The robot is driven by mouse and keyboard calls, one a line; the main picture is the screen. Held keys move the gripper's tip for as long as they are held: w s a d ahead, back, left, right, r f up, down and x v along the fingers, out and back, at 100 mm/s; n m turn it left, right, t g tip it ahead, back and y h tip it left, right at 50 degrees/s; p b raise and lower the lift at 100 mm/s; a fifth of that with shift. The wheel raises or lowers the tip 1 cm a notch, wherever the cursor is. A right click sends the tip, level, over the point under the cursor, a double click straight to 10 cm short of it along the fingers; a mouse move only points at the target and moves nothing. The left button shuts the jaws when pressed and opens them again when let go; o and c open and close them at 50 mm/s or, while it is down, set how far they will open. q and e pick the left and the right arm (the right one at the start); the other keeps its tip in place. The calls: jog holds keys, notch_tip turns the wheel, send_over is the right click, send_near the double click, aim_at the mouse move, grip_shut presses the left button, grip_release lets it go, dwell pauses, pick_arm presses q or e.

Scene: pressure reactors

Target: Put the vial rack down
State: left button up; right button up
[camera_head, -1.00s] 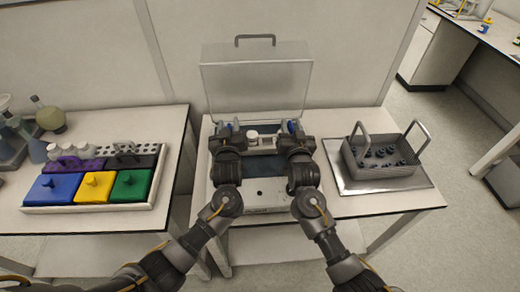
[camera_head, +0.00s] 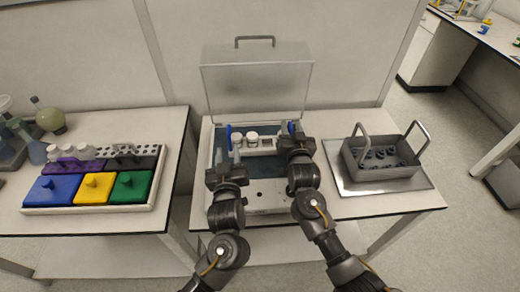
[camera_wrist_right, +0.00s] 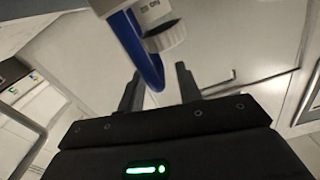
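The vial rack (camera_head: 262,149) is white with blue end handles and holds white-capped vials (camera_head: 252,137). It sits inside the open pressure reactor (camera_head: 270,196), whose clear lid (camera_head: 257,88) is raised. My left gripper (camera_head: 228,156) is open and empty, in front of the left blue handle (camera_head: 229,137) and apart from it. My right gripper (camera_head: 292,133) is at the rack's right end. In the right wrist view its fingers (camera_wrist_right: 158,90) are spread, with the blue handle (camera_wrist_right: 142,47) between or just beyond them. Whether they touch it is unclear.
A grey wire-handled basket (camera_head: 384,165) with dark pieces stands on a metal plate at right. At left, a white tray (camera_head: 90,209) holds blue, yellow and green lidded boxes. A gap separates the two tables.

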notch_tip(320, 180, up, 10)
dwell(0.6)
jog(key=shift+s+f, duration=0.1)
dwell(0.4)
